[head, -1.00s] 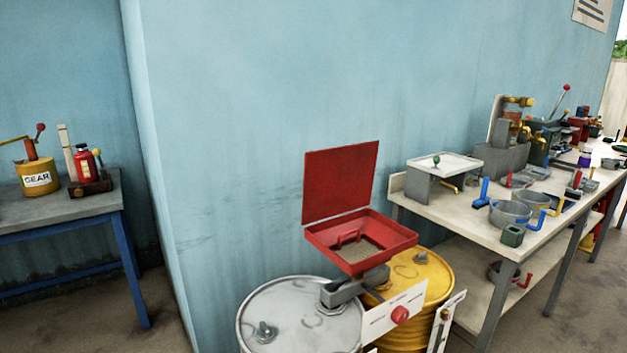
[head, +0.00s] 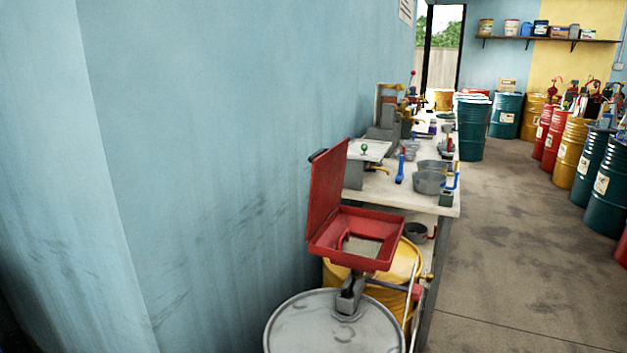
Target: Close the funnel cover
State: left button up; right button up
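The red square funnel (head: 372,259) stands on the grey-white drum (head: 320,330) near the lower middle of the head view. Its red cover (head: 325,192) stands upright on the wall side, so the funnel is open. The funnel's tray shows a pale mesh or floor inside. A small dark part shows at the top corner of the cover. Neither of my grippers is in view.
A yellow drum (head: 402,262) stands just behind the funnel. A workbench (head: 450,206) with pots and tools runs along the blue wall beyond. Drums line the right side. The concrete floor (head: 510,260) between is clear.

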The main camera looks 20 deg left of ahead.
aim_at(328, 165)
jog(key=i+j+z, duration=0.15)
jog(key=j+z, duration=0.15)
jog(key=j, duration=1.05)
jog(key=j+z, duration=0.3)
jog(key=j, duration=1.1)
